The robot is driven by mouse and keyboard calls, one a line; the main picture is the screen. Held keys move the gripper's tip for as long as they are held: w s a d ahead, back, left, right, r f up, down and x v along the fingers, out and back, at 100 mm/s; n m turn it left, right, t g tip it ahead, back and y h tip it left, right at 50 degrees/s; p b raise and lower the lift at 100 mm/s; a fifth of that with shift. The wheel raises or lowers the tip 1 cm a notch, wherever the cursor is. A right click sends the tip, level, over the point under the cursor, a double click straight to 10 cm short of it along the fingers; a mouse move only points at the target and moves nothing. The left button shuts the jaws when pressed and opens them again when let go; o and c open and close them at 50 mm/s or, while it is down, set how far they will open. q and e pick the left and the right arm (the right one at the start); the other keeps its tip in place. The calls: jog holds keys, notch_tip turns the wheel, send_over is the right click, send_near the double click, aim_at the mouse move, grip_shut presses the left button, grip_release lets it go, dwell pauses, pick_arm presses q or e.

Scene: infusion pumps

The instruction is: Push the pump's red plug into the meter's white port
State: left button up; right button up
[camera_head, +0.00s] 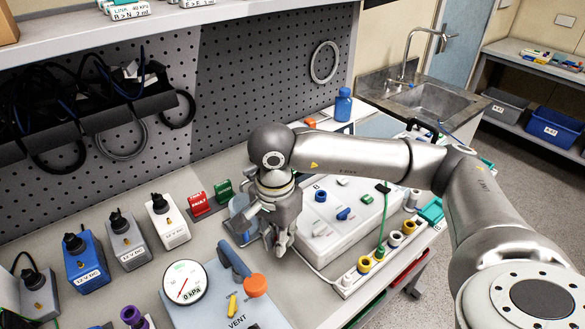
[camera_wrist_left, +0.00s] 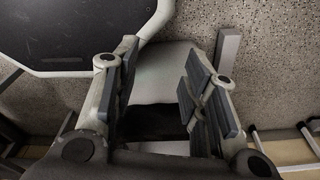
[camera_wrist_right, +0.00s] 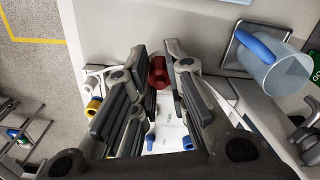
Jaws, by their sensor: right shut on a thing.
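My right gripper (camera_head: 278,246) points down over the bench, at the near left edge of the white box. In the right wrist view, it is shut on the red plug (camera_wrist_right: 158,72), which sits between the fingertips (camera_wrist_right: 158,62). The plug is hidden in the head view. A round gauge reading 0 kPa (camera_head: 183,283) stands left of the gripper, beside a VENT panel (camera_head: 237,308). I cannot tell which opening is the meter's white port. My left gripper (camera_wrist_left: 165,85) is open and empty, over the floor.
A white box with coloured fittings (camera_head: 340,231) lies under my right arm. A strip of ringed connectors (camera_head: 363,265) runs along the bench edge. A clear blue-handled jug (camera_wrist_right: 281,75) stands near the gripper. Blue (camera_head: 86,262), grey (camera_head: 127,240) and white (camera_head: 168,221) 12 V units stand left.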

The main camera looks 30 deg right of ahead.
jog(key=w+d+r+n+p, duration=0.2)
jog(key=w+d+n, duration=0.3)
jog(key=n, duration=1.2)
jog(key=w+d+r+n+p, duration=0.1)
jog(key=w+d+r+n, duration=0.35)
jog(key=n, duration=1.25)
pick_arm(q)
jog(key=shift+s+a+b, duration=0.6)
jog(key=shift+s+b, duration=0.05)
jog(key=shift+b, duration=0.85)
pick_arm(e)
jog(key=shift+w+d+f, duration=0.1)
jog(key=shift+d+f, duration=0.1)
jog(key=shift+f, duration=0.9)
jog(key=shift+w+d+f, duration=0.15)
jog(key=shift+d+f, duration=0.05)
jog(key=shift+f, duration=0.85)
jog(key=shift+w+d+f, duration=0.1)
jog(key=shift+d+f, duration=0.1)
jog(key=shift+f, duration=0.9)
pick_arm(q)
jog(key=shift+f+b, duration=0.75)
jog(key=shift+b, duration=0.05)
pick_arm(e)
jog(key=shift+f, duration=1.15)
jog(key=o, duration=0.8)
jog(key=shift+o, duration=0.2)
